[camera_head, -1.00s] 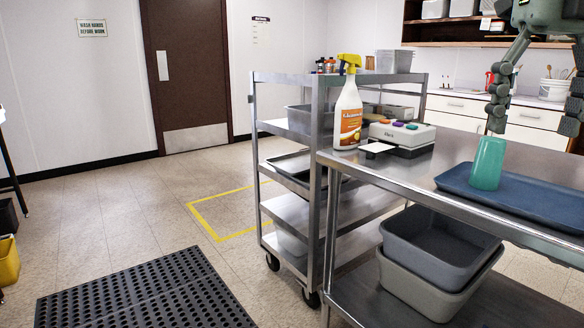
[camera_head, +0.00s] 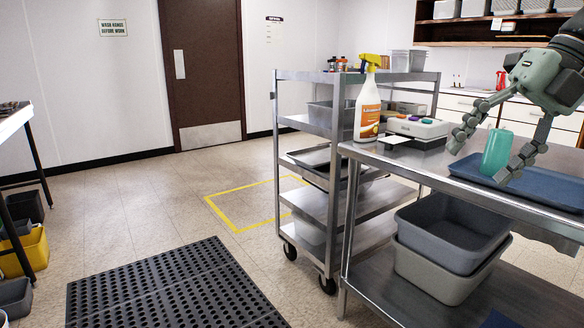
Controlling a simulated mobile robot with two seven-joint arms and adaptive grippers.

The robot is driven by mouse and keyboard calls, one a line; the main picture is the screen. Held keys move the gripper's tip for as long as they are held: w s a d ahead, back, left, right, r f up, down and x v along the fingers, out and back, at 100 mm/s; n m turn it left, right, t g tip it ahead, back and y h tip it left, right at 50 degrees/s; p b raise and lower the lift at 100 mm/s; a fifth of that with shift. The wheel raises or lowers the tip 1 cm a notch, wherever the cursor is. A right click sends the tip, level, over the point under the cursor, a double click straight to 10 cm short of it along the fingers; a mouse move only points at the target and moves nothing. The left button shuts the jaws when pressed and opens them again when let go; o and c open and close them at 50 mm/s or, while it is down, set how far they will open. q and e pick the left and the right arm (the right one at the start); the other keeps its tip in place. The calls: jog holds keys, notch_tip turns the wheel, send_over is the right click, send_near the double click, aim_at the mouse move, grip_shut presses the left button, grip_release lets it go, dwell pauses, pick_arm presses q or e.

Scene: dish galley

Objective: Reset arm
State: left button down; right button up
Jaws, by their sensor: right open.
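My right gripper (camera_head: 480,162) reaches in from the upper right, its two fingers spread open. A green cup (camera_head: 496,150) stands on a blue tray (camera_head: 545,184) on the steel counter, between or just behind the fingers. One finger is to the left of the cup, and the other crosses in front of its right side. I cannot tell whether either finger touches it. The cup looks wider at the bottom, as if upside down. My left gripper is not in view.
A spray bottle (camera_head: 368,105) and a small device with coloured buttons (camera_head: 417,127) stand at the counter's left end. Grey bins (camera_head: 450,238) sit on the shelf below. A steel cart (camera_head: 310,148) stands behind. The floor at left, with a black mat (camera_head: 175,290), is mostly open.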

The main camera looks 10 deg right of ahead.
jog(key=w+d+f+m+t+y, duration=0.3)
jog(key=w+f+m+t+y, duration=0.2)
jog(key=w+f+m+t, duration=0.55)
jog(key=s+d+f+m+t+h, duration=0.15)
jog(key=f+m+h, duration=0.25)
jog(key=f, duration=0.4)
jog(key=s+d+f+m+h, duration=0.1)
jog(key=d+f+m+h, duration=0.3)
jog(key=f, duration=0.4)
jog(key=s+d+f+m+t+h, duration=0.1)
jog(key=d+f+m+h, duration=0.1)
jog(key=f+m+h, duration=0.45)
jog(key=s+a+f+m+g, duration=0.25)
jog(key=s+f, duration=0.25)
jog(key=f, duration=0.3)
jog(key=s+a+f+m+g, duration=0.15)
jog(key=s+f+g, duration=0.3)
jog(key=f, duration=0.45)
jog(key=s+a+f+m+g+y, duration=0.1)
jog(key=s+a+f+g, duration=0.1)
jog(key=s+a+f, duration=0.2)
jog(key=s+a+f+m+g+y, duration=0.1)
jog(key=s+a+f, duration=0.4)
jog(key=s+a, duration=0.5)
jog(key=g+y, duration=0.1)
jog(key=g, duration=0.1)
jog(key=shift+s+f+g, duration=0.25)
jog(key=shift+f+g, duration=0.05)
